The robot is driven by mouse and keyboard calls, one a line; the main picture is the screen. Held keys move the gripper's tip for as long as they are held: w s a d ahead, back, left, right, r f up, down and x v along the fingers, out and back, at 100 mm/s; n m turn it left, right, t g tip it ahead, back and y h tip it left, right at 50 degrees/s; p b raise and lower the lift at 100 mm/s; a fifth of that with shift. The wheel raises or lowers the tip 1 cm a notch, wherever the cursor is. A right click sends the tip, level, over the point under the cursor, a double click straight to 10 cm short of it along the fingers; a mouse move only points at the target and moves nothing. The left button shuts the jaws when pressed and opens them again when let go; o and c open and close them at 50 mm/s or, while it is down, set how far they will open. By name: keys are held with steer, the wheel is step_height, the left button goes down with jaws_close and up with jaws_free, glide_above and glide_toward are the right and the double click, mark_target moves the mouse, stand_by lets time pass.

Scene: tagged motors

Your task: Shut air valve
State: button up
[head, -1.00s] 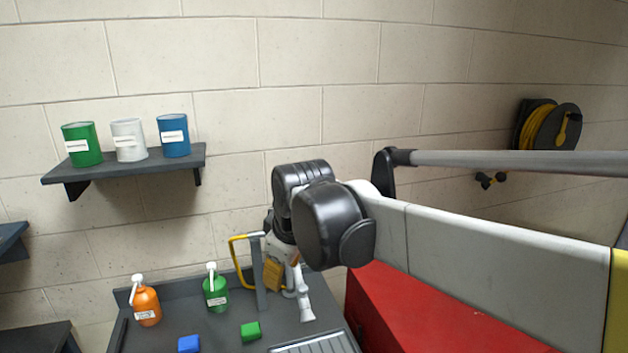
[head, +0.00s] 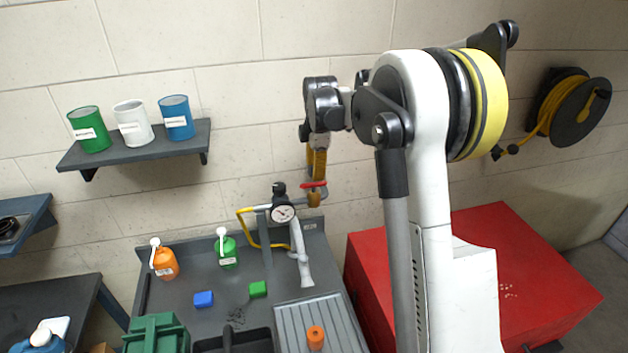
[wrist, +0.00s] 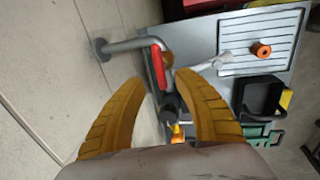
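The air valve has a red lever handle (head: 312,184) on a grey pipe that comes off the wall above the workbench, beside a round gauge (head: 283,213). In the wrist view the red lever (wrist: 158,68) appears beyond and between my fingertips, pointing along the view. My gripper (head: 316,170) is just above the lever in the head view, fingers pointing down. In the wrist view its two yellow fingers (wrist: 160,80) are spread apart with nothing held between them. I cannot tell whether a finger touches the lever.
A yellow hose (head: 243,228) and a grey nozzle (head: 301,255) hang by the gauge. The bench (head: 190,285) holds bottles, blue and green blocks and a ribbed tray (head: 320,325). A red cabinet (head: 530,270) stands right. A shelf (head: 140,152) with cans is left.

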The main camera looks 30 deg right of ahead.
mark_target(314, 183)
steer(key=f, duration=0.3)
steer(key=w+f, duration=0.1)
steer(key=f, duration=0.2)
steer(key=shift+w+d, duration=0.15)
jaws_close()
